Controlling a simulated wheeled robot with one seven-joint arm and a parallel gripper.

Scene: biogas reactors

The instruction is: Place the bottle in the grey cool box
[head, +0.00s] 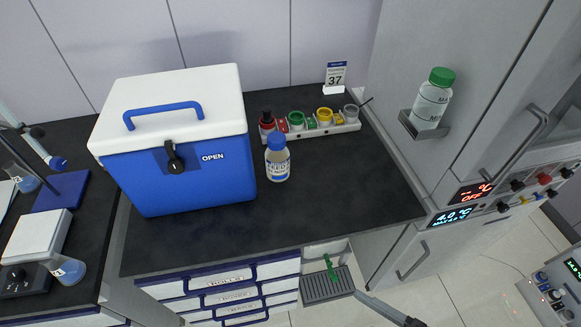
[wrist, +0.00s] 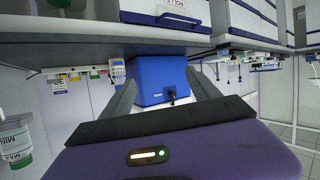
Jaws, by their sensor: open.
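A clear bottle (head: 277,165) with a blue cap and a white label stands upright on the dark bench, right of a blue cool box (head: 195,180). The box has a white lid, which is down, and a latch marked OPEN. I see no grey cool box. A second bottle (head: 432,100) with a green cap sits in a small wall holder on the grey cabinet; it shows at the left of the upside-down wrist view (wrist: 14,145). My gripper (wrist: 162,78) is open and empty, with the blue box beyond its fingers, apart from them.
A white rack (head: 312,130) of coloured caps and a sign numbered 37 (head: 335,75) stand at the back. Drawers (head: 230,295) are under the bench. The bench front right of the box is clear. A left bench holds a white instrument (head: 35,237) and a flask (head: 69,270).

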